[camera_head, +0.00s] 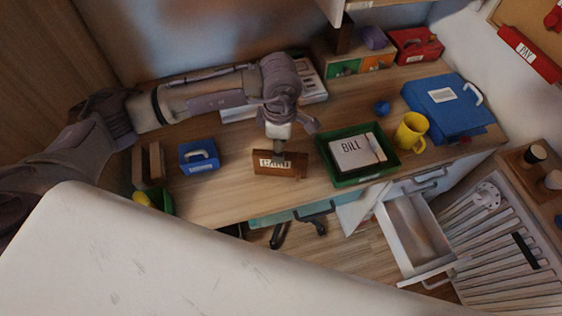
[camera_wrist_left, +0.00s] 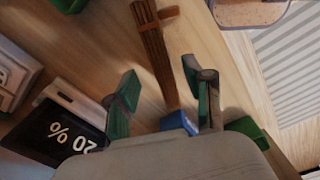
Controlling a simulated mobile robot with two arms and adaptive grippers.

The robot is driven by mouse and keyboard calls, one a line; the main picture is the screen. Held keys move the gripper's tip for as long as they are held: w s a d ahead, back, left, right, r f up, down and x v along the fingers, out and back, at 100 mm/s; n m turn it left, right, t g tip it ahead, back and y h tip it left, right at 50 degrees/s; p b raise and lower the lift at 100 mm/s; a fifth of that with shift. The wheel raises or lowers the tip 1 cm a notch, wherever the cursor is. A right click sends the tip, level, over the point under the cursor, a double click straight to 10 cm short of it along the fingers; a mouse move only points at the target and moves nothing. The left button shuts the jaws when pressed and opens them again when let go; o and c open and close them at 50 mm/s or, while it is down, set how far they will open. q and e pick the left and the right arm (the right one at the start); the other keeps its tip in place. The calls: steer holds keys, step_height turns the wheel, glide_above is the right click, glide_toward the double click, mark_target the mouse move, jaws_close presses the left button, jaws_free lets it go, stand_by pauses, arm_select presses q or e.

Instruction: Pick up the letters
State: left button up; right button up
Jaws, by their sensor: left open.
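A pale letter block marked BILL (camera_head: 352,150) lies in a green tray (camera_head: 333,181) on the desk, right of my left gripper. A brown wooden holder with a white CARD label (camera_head: 293,171) stands near the desk's front edge. My left gripper (camera_head: 280,146) is open and points down, just above and behind the CARD holder. The left wrist view shows the open fingers (camera_wrist_left: 160,95) with green pads and the narrow top of the brown holder (camera_wrist_left: 150,45) beyond them. My right gripper is in neither view.
A blue handled box (camera_head: 199,165) stands left of the holder. A yellow mug (camera_head: 410,132), blue ball (camera_head: 382,108) and blue case (camera_head: 452,117) stand at right. A drawer (camera_head: 415,240) is open below. A black card marked 20 % (camera_wrist_left: 55,138) shows at wrist-view left.

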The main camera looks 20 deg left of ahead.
mark_target(280, 169)
arm_select(q)
step_height(280, 169, down, 5)
steer(key=shift+d+r+p, duration=0.1)
steer(key=shift+d+p, duration=0.05)
steer(key=shift+p, duration=0.5)
jaws_close()
